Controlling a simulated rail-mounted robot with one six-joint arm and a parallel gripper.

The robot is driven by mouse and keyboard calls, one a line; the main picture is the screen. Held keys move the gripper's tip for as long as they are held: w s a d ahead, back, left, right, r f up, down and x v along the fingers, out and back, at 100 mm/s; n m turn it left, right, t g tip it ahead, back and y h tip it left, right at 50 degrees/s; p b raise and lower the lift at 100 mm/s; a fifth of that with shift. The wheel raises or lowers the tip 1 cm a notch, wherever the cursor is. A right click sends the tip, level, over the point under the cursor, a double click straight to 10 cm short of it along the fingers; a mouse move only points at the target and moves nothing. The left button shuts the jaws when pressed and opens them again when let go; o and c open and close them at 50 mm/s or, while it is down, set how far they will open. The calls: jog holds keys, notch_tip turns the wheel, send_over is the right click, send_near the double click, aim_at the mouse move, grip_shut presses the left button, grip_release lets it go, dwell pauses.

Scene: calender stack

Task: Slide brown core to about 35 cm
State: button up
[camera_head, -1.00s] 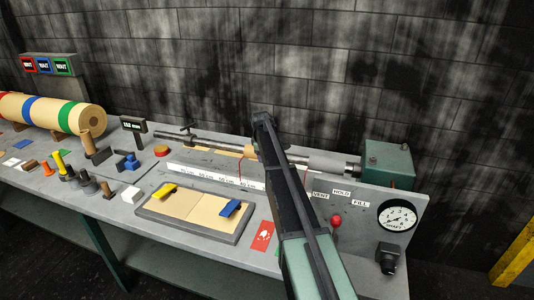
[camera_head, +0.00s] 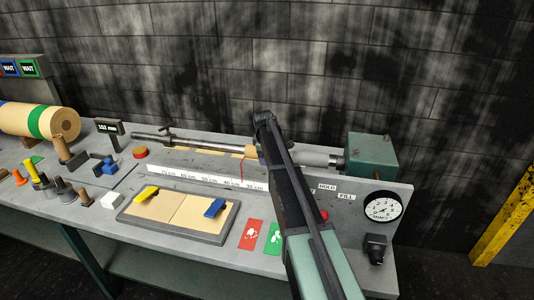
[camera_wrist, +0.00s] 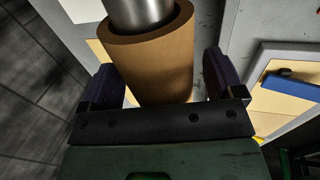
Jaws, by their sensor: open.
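The brown core (camera_wrist: 160,62) is a tan tube around a grey shaft (camera_wrist: 140,14) in the wrist view. My gripper (camera_wrist: 155,80) is open, with one dark finger on each side of the core; small gaps seem to show beside it. In the head view the shaft (camera_head: 310,157) runs into a green block, and my arm hides most of the core. A thin red line (camera_head: 242,168) drops beside my arm to the white scale (camera_head: 195,177), between its 40 cm and 30 cm marks.
The green block (camera_head: 371,155) ends the shaft at the right, above a pressure gauge (camera_head: 383,207). A tray (camera_head: 180,217) with yellow and blue pieces lies in front of the scale. A small display (camera_head: 108,128) stands at the shaft's left end.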

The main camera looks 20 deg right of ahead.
jog(key=p+v, duration=1)
jog(key=v, duration=0.1)
jog(key=shift+p, duration=0.3)
jog(key=shift+f, duration=0.1)
jog(key=s+a+f+m+b, duration=0.3)
jog(key=s+a, duration=0.3)
jog(key=s, duration=0.6)
jog(key=s+a+f+m+g+y+b, duration=0.1)
jog(key=s+a+f+m+b, duration=0.2)
jog(key=s, duration=0.9)
jog(key=s+a+f+m+g+b, duration=0.1)
jog(key=s+a+f+m+b, duration=0.1)
jog(key=s+a, duration=0.7)
jog(key=s+f+m, duration=0.1)
jog(key=s+m, duration=0.1)
jog(key=s, duration=0.1)
jog(key=shift+m+y+b, duration=0.4)
